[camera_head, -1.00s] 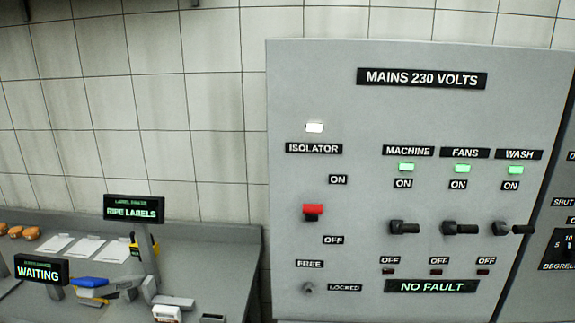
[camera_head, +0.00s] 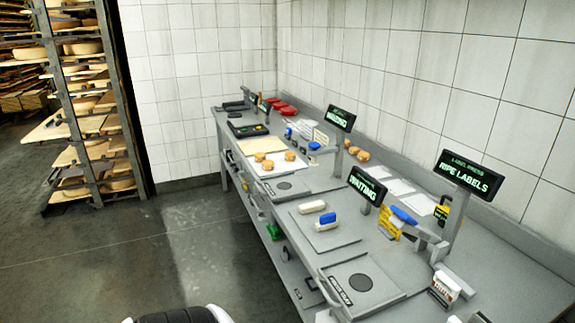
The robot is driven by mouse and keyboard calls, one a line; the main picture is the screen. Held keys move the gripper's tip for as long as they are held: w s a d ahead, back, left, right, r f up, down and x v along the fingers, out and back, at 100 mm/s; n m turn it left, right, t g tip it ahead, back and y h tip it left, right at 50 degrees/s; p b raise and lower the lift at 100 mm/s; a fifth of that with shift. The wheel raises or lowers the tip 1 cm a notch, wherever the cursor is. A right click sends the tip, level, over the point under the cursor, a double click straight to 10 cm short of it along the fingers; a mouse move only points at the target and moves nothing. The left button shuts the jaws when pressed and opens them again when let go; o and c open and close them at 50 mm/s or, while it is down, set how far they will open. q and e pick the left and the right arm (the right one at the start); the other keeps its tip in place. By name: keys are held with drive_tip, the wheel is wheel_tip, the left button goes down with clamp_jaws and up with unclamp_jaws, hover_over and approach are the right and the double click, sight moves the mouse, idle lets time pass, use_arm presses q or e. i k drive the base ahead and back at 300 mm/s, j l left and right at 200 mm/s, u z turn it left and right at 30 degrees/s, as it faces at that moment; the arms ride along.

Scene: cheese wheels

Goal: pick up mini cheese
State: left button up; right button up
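Several small golden-brown rounds that look like mini cheeses are on the grey bench. A group of them (camera_head: 267,165) sits on a white board (camera_head: 283,172) toward the far half of the bench. More of them (camera_head: 363,156) sit farther right, near the wall behind a display post. Neither of my grippers shows in this view. Only a white and black rounded part, likely of my own arm, shows at the bottom edge.
The grey bench (camera_head: 485,290) runs along the tiled wall, with WAITING displays (camera_head: 367,185), a RIPE LABELS display (camera_head: 470,174), and plates and tools on it. A rack of large cheese wheels (camera_head: 85,105) stands at left. Open floor (camera_head: 150,255) lies between rack and bench.

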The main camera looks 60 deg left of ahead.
sight(268, 165)
drive_tip(key=u, duration=2.1)
drive_tip(key=i+j+z, duration=0.35)
drive_tip(key=i+j, duration=1.05)
